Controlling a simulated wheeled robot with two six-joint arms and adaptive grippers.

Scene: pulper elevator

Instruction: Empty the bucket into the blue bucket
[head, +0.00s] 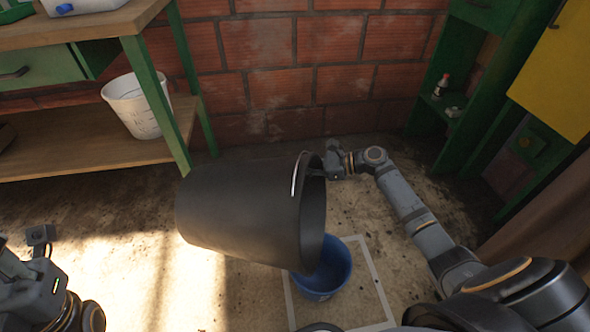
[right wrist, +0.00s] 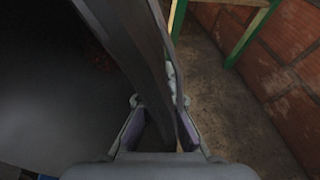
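A large black bucket (head: 240,205) is tipped on its side in the head view, its mouth facing right. Its rim is above the blue bucket (head: 325,272), which stands upright on the floor inside a pale square outline. My right gripper (head: 334,162) is at the black bucket's rim on the far side. In the right wrist view the gripper (right wrist: 158,125) has its fingers on both sides of the rim. The black bucket's inside is dark, and I cannot see any contents. My left gripper (head: 42,240) is at the lower left, away from both buckets; its fingers are unclear.
A wooden workbench (head: 85,140) with green legs stands at the left, with a white bucket (head: 137,105) on its lower shelf. A brick wall (head: 300,65) closes the back. A green cabinet (head: 480,95) stands at the right. The floor between is clear.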

